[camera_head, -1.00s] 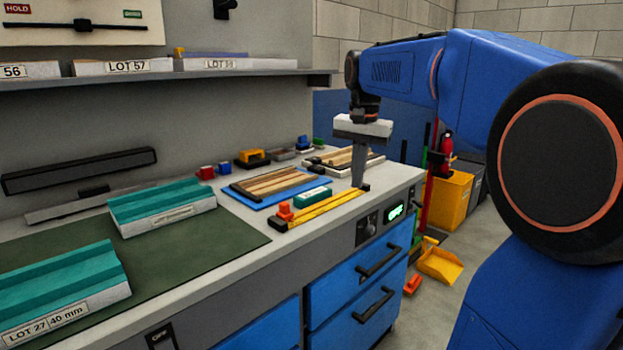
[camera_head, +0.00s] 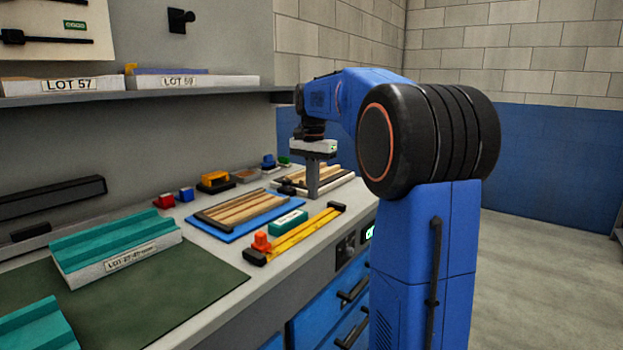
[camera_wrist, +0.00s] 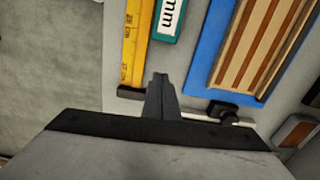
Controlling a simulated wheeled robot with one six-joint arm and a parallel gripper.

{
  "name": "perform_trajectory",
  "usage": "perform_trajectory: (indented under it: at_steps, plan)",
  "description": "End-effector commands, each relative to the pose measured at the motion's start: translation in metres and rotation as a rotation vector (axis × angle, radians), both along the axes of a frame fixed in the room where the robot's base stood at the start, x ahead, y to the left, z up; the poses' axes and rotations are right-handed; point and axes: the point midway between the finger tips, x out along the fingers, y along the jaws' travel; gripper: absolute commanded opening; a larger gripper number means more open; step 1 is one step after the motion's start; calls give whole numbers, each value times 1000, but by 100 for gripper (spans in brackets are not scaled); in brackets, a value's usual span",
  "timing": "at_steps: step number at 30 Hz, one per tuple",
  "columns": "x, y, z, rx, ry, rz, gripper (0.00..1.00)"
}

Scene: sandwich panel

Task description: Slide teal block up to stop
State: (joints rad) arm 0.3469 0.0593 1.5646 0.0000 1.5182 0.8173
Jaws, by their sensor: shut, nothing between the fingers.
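A small teal block (camera_head: 288,222) with a white label lies between the yellow ruler (camera_head: 305,232) and the blue mat. Part of it shows at the top of the wrist view (camera_wrist: 166,22). An orange stop piece (camera_head: 261,241) sits at the ruler's near-left end, and a black end piece (camera_head: 337,207) caps its far end. My gripper (camera_head: 313,196) is shut and empty, pointing down beyond the block's far end. In the wrist view its fingertips (camera_wrist: 158,82) are together beside the ruler's black end, apart from the block. Their exact height is unclear.
The blue mat (camera_head: 212,234) carries striped wooden strips. A second strip tray (camera_head: 335,185) lies just behind my gripper. Large teal ridged pieces (camera_head: 115,245) sit on the green mat (camera_head: 190,290) at left. The counter's front edge runs close to the ruler.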

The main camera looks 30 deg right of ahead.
Motion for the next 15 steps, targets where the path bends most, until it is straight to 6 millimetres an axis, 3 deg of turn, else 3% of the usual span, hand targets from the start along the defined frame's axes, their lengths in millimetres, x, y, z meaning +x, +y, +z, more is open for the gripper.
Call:
perform_trajectory:
  at_steps: [7, 15]
  plan:
    - [-1, 0, -44, 1, 1, 1, 0]
    - [-14, 32, -40, 0, 0, 3, 0]
